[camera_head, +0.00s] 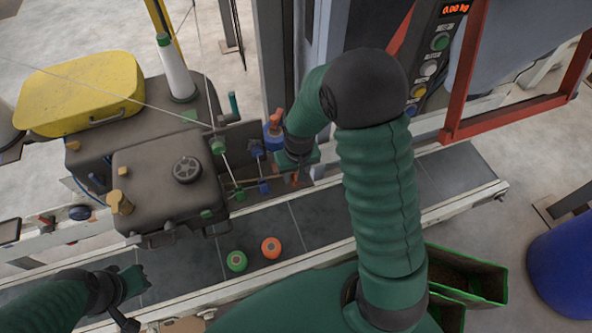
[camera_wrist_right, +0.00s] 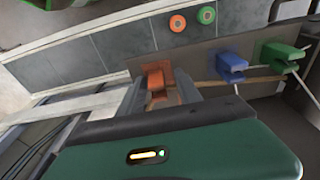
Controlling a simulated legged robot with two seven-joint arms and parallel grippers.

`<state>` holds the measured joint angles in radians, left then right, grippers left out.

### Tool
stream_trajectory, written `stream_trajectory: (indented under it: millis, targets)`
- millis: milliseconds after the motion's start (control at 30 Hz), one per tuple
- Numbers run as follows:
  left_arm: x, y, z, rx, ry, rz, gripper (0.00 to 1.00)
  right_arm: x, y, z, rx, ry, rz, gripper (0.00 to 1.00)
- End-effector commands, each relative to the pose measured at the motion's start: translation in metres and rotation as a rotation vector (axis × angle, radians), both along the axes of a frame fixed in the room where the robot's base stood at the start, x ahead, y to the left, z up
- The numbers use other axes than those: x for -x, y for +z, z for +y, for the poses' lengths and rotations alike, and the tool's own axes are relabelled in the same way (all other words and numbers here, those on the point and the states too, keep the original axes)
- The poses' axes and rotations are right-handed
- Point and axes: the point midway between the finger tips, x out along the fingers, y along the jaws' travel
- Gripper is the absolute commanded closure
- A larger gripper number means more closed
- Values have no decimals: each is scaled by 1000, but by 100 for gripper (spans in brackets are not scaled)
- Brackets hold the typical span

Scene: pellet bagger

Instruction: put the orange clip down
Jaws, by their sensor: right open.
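The orange clip (camera_wrist_right: 155,76) shows in the right wrist view just beyond the dark edge of my right gripper, beside a panel carrying a blue clip (camera_wrist_right: 230,62) and a green clip (camera_wrist_right: 280,56). In the head view a small orange piece (camera_head: 295,179) shows right at the tips of my right gripper (camera_head: 298,164). The right gripper is open; whether its fingers touch the clip is hard to see. My left gripper (camera_head: 132,284) hangs over the near left part of the conveyor, apart from the clips, and its jaw state is unclear.
An orange roll (camera_head: 271,247) and a green roll (camera_head: 237,261) lie on the grey conveyor (camera_head: 320,228). A dark machine (camera_head: 165,170) with a yellow case (camera_head: 80,92) stands left. A red frame (camera_head: 462,75), green-edged bins (camera_head: 465,275) and a blue barrel (camera_head: 565,265) are right.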

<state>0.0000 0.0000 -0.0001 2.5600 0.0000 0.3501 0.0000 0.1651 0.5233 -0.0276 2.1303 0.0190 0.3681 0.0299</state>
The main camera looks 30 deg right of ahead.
Motion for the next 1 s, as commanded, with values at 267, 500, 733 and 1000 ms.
stream_trajectory:
  millis: [267,500,733,1000]
  targets:
    - [0,-12,0,0,0,0,100,4,50,1,1,0,-10,59]
    - [0,-19,0,0,0,0,100,11,105,3,1,0,-6,59]
    - [0,-20,0,0,0,0,100,36,99,30,2,75,-27,59]
    - [0,-20,0,0,0,0,100,95,62,76,12,238,-111,59]
